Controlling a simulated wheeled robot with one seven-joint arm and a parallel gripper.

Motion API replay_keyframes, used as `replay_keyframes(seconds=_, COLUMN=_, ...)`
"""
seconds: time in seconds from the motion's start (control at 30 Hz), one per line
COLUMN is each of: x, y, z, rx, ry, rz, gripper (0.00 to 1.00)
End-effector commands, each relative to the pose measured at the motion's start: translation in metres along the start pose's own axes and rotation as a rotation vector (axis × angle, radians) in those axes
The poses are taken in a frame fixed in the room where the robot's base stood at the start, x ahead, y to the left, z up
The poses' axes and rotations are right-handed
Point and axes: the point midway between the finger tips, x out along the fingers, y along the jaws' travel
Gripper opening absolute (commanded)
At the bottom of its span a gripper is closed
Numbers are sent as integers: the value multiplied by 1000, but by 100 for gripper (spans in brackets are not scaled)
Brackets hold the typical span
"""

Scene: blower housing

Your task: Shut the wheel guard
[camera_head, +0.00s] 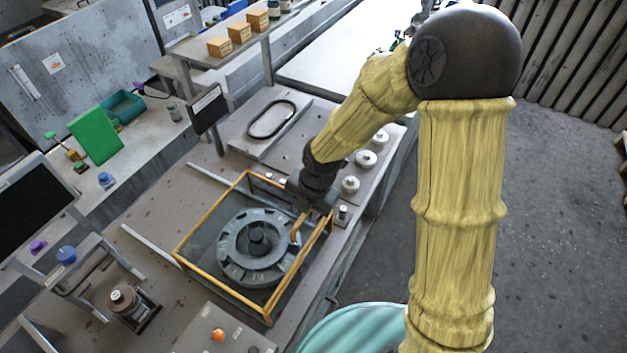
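The wheel guard (221,287) is a yellow-edged frame with see-through panels on the workbench. A dark grey, round slotted wheel (235,264) with a raised hub sits within its outline. An orange, bar-like handle (295,232) shows near the guard's right side. My gripper (303,208) is at the guard's upper right edge, close to the top of this handle. The fingers are small, dark and partly hidden by the wrist, so I cannot tell whether they touch or hold the handle. The guard's exact angle is also unclear from this view.
Several white round knobs (365,159) line the bench's right edge beyond my arm. A plate with a black oval ring (271,119) lies behind the guard. A box with an orange button (217,335) stands in front. Open floor (560,210) lies to the right.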

Motion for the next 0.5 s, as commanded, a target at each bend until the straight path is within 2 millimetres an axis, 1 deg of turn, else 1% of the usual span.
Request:
replay_keyframes(seconds=0.03, x=-8, y=0, z=1, rx=2, ry=-4, rz=3, gripper=34)
replay_keyframes(seconds=0.27, x=-46, y=0, z=3, rx=6, ry=-6, rz=3, gripper=34)
replay_keyframes(seconds=0.5, x=-90, y=0, z=4, rx=6, ry=-8, rz=3, gripper=34)
